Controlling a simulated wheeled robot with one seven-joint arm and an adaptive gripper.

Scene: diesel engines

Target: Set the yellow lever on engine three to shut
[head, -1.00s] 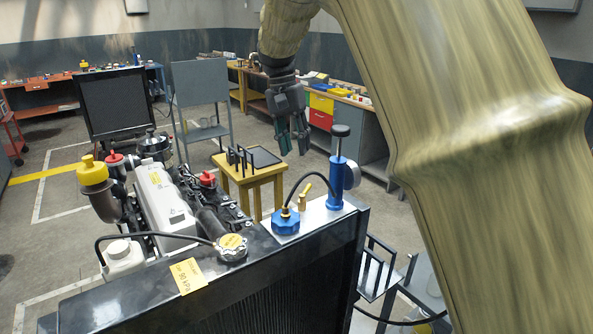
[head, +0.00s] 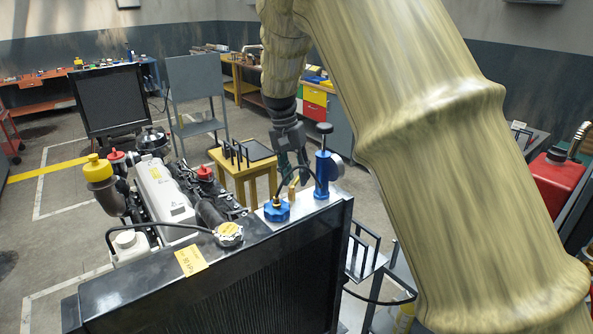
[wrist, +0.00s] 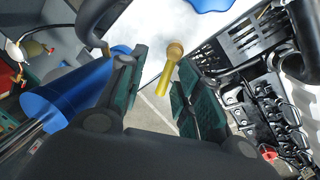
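The yellow lever (head: 294,186) stands on the pale plate at the top corner of the engine's radiator, between the blue cap and the blue hand pump. In the wrist view the yellow lever (wrist: 168,72) shows between my two green-padded fingers, touching neither. My gripper (head: 292,165) is open and points down, just above and behind the lever and left of the pump. In the wrist view my gripper (wrist: 158,95) is empty. I cannot tell how deep the lever sits between the pads. No engine number is readable.
The blue pump (head: 322,170) stands close on the lever's right and the blue cap (head: 277,210) close on its left. A black hose arches beside the lever. The black radiator (head: 215,275) fills the front; a yellow table (head: 240,168) stands behind.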

